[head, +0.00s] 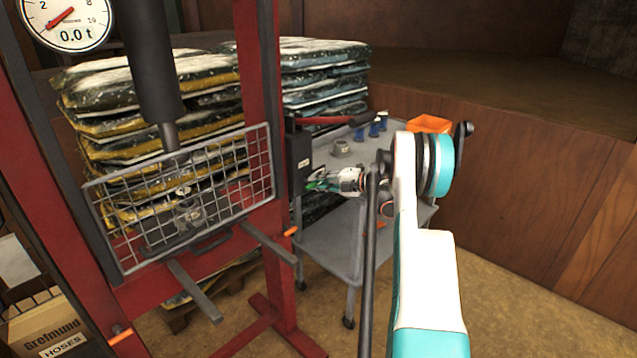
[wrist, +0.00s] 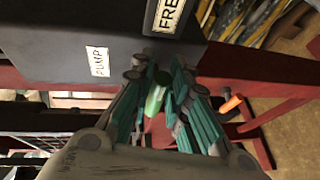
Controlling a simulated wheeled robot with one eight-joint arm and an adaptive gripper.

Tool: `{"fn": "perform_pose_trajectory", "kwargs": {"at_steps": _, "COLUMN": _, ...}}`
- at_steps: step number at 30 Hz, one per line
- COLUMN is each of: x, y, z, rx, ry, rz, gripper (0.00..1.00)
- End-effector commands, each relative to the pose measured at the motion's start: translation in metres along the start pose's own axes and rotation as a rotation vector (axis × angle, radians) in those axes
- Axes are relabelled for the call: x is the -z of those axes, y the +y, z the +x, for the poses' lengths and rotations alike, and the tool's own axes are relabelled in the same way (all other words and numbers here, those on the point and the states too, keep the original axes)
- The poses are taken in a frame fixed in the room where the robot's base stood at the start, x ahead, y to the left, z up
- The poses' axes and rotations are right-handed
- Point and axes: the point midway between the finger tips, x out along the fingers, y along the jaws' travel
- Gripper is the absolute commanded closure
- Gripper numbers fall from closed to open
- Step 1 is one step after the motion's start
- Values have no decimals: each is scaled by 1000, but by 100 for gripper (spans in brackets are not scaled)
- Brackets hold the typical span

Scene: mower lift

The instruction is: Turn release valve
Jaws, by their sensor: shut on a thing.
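The release valve shows in the wrist view as a green knob (wrist: 156,96) under a dark pump box (wrist: 100,30). My gripper (wrist: 160,100) has its teal-padded fingers on both sides of the knob and is shut on it. In the head view my gripper (head: 322,184) reaches left to the lower part of the pump box (head: 300,158) on the red press frame. The knob is mostly hidden there by the fingers.
A wire guard (head: 183,195) covers the press, with a gauge (head: 68,22) reading 0.0 t. A grey cart (head: 335,245) with an orange bin (head: 429,124) stands behind my arm. Stacked bags (head: 150,95) stand behind the frame. Open floor (head: 530,310) lies right.

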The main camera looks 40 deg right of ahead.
Motion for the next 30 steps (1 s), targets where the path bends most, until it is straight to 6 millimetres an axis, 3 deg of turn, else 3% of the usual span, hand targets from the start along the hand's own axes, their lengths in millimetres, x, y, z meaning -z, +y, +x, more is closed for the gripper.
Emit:
{"fn": "perform_pose_trajectory", "kwargs": {"at_steps": 2, "x": 0, "y": -3, "z": -1, "rx": 5, "ry": -1, "rz": -2, "gripper": 100}}
{"fn": "perform_pose_trajectory", "kwargs": {"at_steps": 3, "x": 0, "y": -3, "z": -1, "rx": 5, "ry": -1, "rz": -2, "gripper": 77}}
{"fn": "perform_pose_trajectory", "kwargs": {"at_steps": 5, "x": 0, "y": -3, "z": -1, "rx": 5, "ry": 0, "rz": -2, "gripper": 65}}
{"fn": "perform_pose_trajectory", "kwargs": {"at_steps": 17, "x": 0, "y": -1, "z": -4, "rx": 2, "ry": -1, "rz": -1, "gripper": 65}}
{"fn": "perform_pose_trajectory", "kwargs": {"at_steps": 22, "x": 0, "y": -1, "z": -26, "rx": 2, "ry": -3, "rz": -1, "gripper": 65}}
{"fn": "perform_pose_trajectory", "kwargs": {"at_steps": 30, "x": 0, "y": -1, "z": -82, "rx": 2, "ry": -3, "rz": -1, "gripper": 65}}
